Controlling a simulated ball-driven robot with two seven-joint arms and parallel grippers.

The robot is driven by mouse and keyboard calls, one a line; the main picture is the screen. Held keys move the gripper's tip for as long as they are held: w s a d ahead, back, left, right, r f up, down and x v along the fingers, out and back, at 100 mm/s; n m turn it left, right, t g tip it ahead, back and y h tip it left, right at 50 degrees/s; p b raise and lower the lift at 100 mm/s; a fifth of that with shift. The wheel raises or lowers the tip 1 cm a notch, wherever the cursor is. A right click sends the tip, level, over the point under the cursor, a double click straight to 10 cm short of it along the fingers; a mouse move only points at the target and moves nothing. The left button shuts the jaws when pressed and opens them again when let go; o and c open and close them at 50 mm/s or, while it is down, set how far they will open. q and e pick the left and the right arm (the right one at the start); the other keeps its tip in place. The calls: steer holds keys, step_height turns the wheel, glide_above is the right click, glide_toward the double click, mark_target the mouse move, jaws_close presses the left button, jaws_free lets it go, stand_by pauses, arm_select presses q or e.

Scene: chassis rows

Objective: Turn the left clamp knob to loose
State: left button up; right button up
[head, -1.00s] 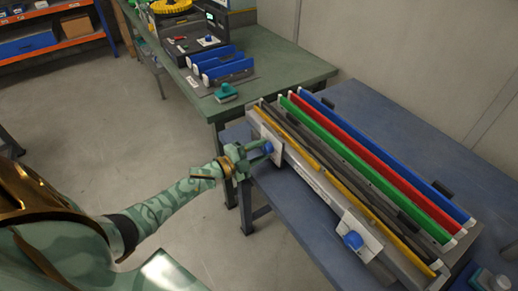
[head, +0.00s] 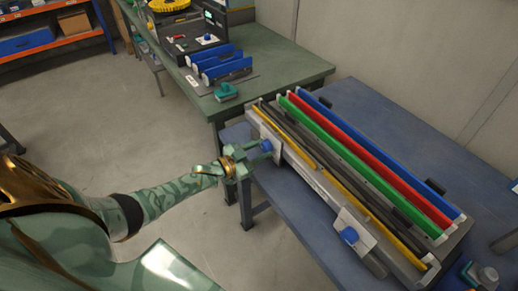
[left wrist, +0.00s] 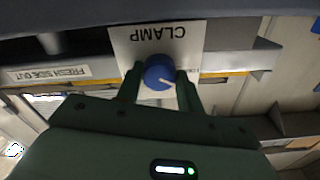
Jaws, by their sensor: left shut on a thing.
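The left clamp knob (head: 267,146) is a blue round knob on a white plate (head: 257,126) at the near left end of the chassis fixture. My left gripper (head: 260,150) is shut on it. In the left wrist view the fingers sit on both sides of the knob (left wrist: 159,72), in front of the plate, whose word CLAMP reads upside down. The knob's white pointer line slants toward the lower right there. A second blue knob (head: 349,235) sits on another white plate at the fixture's right end, untouched. My right gripper is not in view.
The fixture holds long yellow, black, green (head: 345,170), red and blue (head: 380,150) strips on a blue-grey table (head: 385,105). A green bench (head: 290,72) behind carries a teal tool (head: 226,92) and blue racks. The floor left of the table is clear.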

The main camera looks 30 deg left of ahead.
arm_select(q)
steer(key=n, duration=0.5)
steer(key=shift+s+f+p, duration=0.1)
steer(key=shift+p, duration=0.25)
stand_by(0.4)
steer(key=o, duration=1)
steer(key=shift+s+a, duration=0.15)
steer(key=shift+s, duration=0.2)
steer(key=p+v, duration=0.2)
steer(key=v, duration=1.3)
steer(key=shift+s, duration=0.3)
